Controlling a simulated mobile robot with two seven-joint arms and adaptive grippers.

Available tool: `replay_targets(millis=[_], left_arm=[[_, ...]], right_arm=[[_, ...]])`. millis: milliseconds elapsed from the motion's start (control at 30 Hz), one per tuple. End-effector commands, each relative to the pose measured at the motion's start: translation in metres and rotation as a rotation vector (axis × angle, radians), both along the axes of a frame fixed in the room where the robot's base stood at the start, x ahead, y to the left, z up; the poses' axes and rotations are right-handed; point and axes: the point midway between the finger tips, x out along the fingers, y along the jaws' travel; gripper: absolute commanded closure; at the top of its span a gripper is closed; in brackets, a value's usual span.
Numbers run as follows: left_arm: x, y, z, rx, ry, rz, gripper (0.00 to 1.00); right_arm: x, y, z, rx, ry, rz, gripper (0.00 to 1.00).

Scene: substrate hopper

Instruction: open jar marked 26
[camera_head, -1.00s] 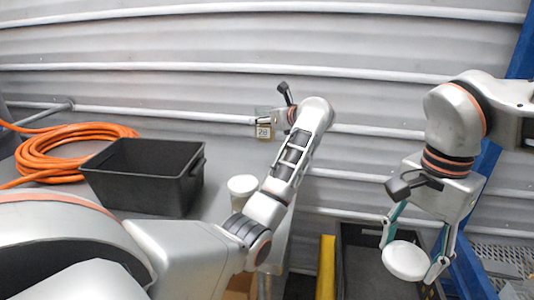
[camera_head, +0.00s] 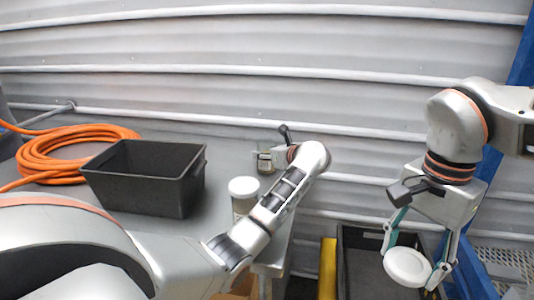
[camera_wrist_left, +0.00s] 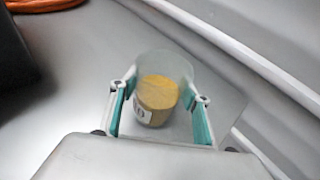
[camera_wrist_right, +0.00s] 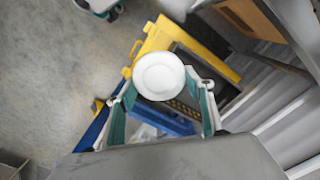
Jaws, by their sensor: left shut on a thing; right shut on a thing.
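The held jar (camera_wrist_left: 158,98) is clear, with yellow-brown contents and a white label whose number is only partly readable. In the left wrist view its top shows no lid. My left gripper (camera_head: 265,159) is shut on this jar at the far edge of the grey table; the jar is small and partly hidden in the head view. My right gripper (camera_head: 408,262) is shut on a round white lid (camera_head: 407,267), away from the jar, to the right of the table. The lid also shows in the right wrist view (camera_wrist_right: 160,76).
Another jar with a white lid (camera_head: 243,187) stands on the table (camera_head: 222,170) near my left forearm. A black bin (camera_head: 150,182) and an orange hose coil (camera_head: 70,155) are to the left. A dark crate (camera_head: 355,270) is below the lid. A corrugated wall is behind.

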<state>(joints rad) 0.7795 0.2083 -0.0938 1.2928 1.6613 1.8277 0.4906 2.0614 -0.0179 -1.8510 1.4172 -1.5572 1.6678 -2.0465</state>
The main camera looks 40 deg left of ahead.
Motion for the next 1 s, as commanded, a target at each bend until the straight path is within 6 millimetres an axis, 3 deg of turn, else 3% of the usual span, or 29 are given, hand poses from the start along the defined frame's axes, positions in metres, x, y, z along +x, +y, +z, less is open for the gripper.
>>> replay_targets(millis=[233, 267, 300, 333, 767, 1000], left_arm=[[0.0, 0.0, -0.002, 0.002, -0.002, -0.001, 1.0], [0.0, 0.0, -0.003, 0.0, 0.0, 0.0, 0.5], [0.0, 0.0, -0.002, 0.0, 0.0, -0.001, 0.4], [0.0, 0.0, -0.002, 0.0, 0.0, -0.001, 0.36], [0.0, 0.0, 0.004, 0.0, -0.002, 0.001, 0.36], [-0.01, -0.039, 0.015, -0.004, -0.004, -0.003, 0.36]], right_arm=[[0.0, 0.0, -0.005, 0.0, 0.003, 0.0, 0.73], [0.0, 0.0, -0.005, 0.0, 0.003, 0.0, 0.73], [0.0, 0.0, -0.004, 0.0, 0.003, 0.0, 0.73], [0.0, 0.0, -0.004, 0.0, 0.003, 0.0, 0.73], [0.0, 0.0, 0.003, 0.0, -0.002, 0.0, 0.73], [0.0, 0.0, 0.005, 0.0, -0.003, 0.0, 0.73]])
